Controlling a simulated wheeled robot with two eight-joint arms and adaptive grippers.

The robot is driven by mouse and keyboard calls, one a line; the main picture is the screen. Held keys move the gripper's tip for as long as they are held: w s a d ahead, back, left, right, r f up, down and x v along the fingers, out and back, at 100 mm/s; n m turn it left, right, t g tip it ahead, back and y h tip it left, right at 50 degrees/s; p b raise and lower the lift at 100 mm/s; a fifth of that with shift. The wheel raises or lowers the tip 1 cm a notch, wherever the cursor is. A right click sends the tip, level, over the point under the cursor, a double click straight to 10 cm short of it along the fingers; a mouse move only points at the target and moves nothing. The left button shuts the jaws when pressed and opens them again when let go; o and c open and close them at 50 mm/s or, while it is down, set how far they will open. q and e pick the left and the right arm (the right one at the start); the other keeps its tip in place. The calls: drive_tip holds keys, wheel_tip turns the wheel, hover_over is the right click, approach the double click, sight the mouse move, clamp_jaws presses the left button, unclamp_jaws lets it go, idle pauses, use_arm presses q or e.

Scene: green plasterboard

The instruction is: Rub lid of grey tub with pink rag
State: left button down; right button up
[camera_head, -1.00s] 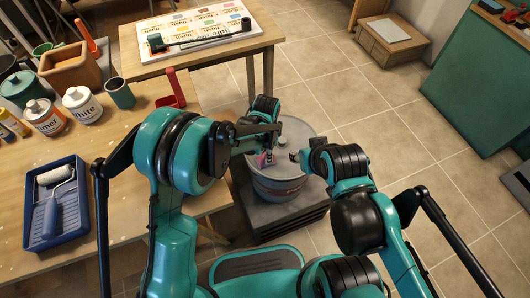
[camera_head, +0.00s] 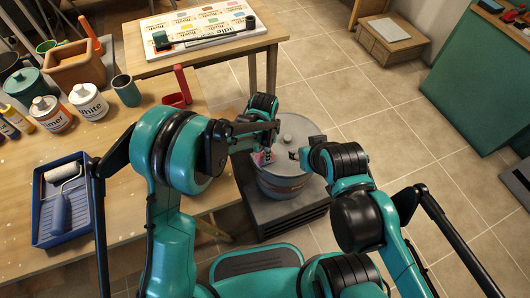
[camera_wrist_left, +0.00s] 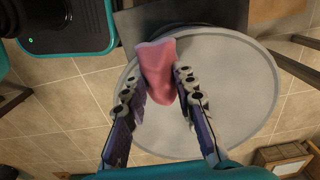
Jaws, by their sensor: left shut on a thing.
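The grey tub (camera_head: 284,186) stands on a dark square base, with its round grey lid (camera_head: 299,127) on top. The lid also shows in the left wrist view (camera_wrist_left: 235,85) as a wide pale disc. My left gripper (camera_head: 264,152) is over the left part of the lid. It is shut on the pink rag (camera_wrist_left: 157,85), which sits between its two fingers and lies over the lid in the wrist view. Whether the rag touches the lid I cannot tell. My right gripper (camera_head: 297,154) is at the lid's right side, small and partly hidden by its wrist.
A wooden table (camera_head: 178,207) at left holds a blue paint tray (camera_head: 47,226) with a roller, bottles, pots and a green cup (camera_head: 126,90). A second table (camera_head: 210,60) with a colour chart stands behind.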

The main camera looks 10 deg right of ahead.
use_arm(q)
drive_tip(key=r, duration=0.1)
drive_tip(key=r+p, duration=0.1)
drive_tip(key=shift+d+r, duration=0.3)
drive_tip(key=shift+d, duration=0.05)
wheel_tip(320, 180, up, 2)
drive_tip(key=shift+a+r+p, duration=0.15)
drive_tip(key=shift+p, duration=0.5)
drive_tip(key=shift+r+p, duration=0.7)
drive_tip(key=shift+r, duration=0.4)
